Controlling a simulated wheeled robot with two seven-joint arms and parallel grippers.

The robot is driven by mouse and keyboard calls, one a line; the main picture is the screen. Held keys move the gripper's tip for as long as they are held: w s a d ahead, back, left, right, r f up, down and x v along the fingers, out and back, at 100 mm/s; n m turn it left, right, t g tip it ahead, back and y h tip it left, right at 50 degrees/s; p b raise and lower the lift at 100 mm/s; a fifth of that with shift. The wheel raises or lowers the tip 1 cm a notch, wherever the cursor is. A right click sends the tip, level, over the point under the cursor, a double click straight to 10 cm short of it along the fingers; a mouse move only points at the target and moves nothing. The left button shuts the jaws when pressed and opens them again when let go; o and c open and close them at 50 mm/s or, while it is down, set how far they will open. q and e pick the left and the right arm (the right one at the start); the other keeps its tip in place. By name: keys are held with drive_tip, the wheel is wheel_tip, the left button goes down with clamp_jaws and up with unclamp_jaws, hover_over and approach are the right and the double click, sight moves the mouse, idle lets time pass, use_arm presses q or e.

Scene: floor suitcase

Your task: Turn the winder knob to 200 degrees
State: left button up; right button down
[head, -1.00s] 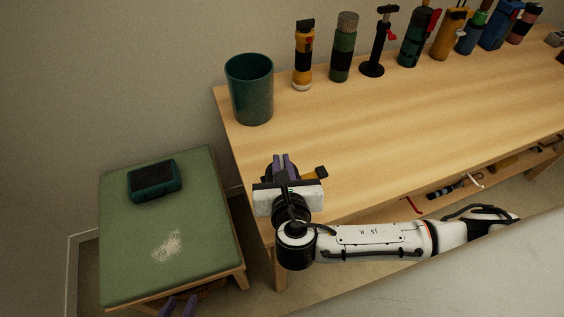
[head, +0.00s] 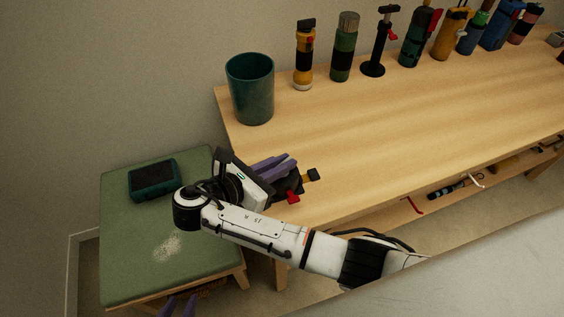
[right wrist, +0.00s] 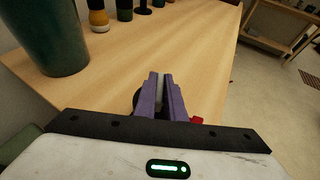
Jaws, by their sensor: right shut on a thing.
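In the right wrist view the fingers (right wrist: 161,82) close around a pale grey piece, which I take for the knob. A dark round part shows just behind them and a red bit to their right. The knob's angle cannot be read. My left gripper (head: 179,304) is low at the bottom edge, its two purple fingers apart and empty.
A dark green cup (head: 250,98) stands at the table's (head: 400,120) back left. Several flasks and tools line the back edge. A green stool (head: 125,235) with a dark teal box (head: 154,179) stands to the left. The table's middle is clear.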

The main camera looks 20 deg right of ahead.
drive_tip(key=shift+m+g+h, duration=0.3)
drive_tip(key=shift+m+g, duration=0.3)
drive_tip(key=shift+m, duration=0.1)
drive_tip(key=shift+w+d+r, duration=0.1)
drive_tip(key=shift+d, duration=0.05)
drive_tip(key=c, duration=1.8)
unclamp_jaws()
drive_tip(key=shift+c, duration=0.2)
drive_tip(key=shift+t, duration=0.3)
